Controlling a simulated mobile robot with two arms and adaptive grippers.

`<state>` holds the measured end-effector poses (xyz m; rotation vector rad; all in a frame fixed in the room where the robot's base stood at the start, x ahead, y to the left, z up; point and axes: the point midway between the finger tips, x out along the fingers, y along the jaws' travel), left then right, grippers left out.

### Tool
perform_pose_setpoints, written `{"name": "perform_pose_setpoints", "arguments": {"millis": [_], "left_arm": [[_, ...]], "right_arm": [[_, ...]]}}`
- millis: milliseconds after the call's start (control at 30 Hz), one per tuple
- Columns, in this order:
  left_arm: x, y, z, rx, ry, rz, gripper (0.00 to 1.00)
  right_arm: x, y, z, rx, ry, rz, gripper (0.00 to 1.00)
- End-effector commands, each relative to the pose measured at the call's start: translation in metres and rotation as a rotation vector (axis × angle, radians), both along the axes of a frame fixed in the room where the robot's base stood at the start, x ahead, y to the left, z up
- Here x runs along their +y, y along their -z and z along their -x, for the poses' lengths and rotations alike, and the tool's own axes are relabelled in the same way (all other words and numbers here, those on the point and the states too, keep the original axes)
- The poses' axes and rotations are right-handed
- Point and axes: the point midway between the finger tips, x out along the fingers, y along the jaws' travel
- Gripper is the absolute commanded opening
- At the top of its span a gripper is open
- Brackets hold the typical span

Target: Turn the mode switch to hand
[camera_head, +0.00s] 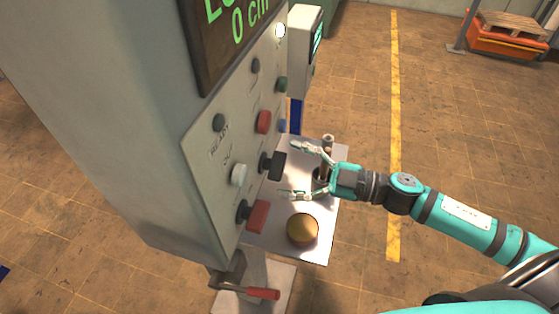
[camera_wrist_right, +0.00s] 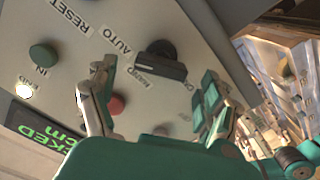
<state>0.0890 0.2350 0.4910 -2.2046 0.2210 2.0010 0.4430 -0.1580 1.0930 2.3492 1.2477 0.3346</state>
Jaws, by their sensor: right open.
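The mode switch is a black rotary knob with a bar handle (camera_head: 277,165) on the slanted panel of the grey cabinet. In the right wrist view the knob (camera_wrist_right: 162,62) has the word AUTO beside its left end. In the right wrist view the fingertips (camera_wrist_right: 160,75) lie either side of the knob. I cannot tell whether they touch it. My left gripper is not in view.
A red-handled switch (camera_head: 256,216), a white button (camera_head: 239,174) and a red button (camera_head: 263,122) sit close by on the panel. A metal shelf with a gold dome (camera_head: 303,229) lies below my right gripper. Open tiled floor stretches right.

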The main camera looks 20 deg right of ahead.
Motion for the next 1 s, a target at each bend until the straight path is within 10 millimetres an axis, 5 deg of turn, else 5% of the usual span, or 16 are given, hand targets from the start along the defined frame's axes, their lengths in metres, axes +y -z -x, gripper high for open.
{"name": "perform_pose_setpoints", "arguments": {"millis": [233,600,1000], "left_arm": [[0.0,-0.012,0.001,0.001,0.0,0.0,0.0],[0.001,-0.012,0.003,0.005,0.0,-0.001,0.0],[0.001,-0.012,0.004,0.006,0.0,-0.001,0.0]], "right_arm": [[0.022,-0.002,-0.016,-0.002,0.001,-0.001,0.83],[0.026,0.0,-0.018,0.0,0.0,0.001,0.81],[0.026,0.0,-0.017,0.0,0.0,0.0,0.29]]}}
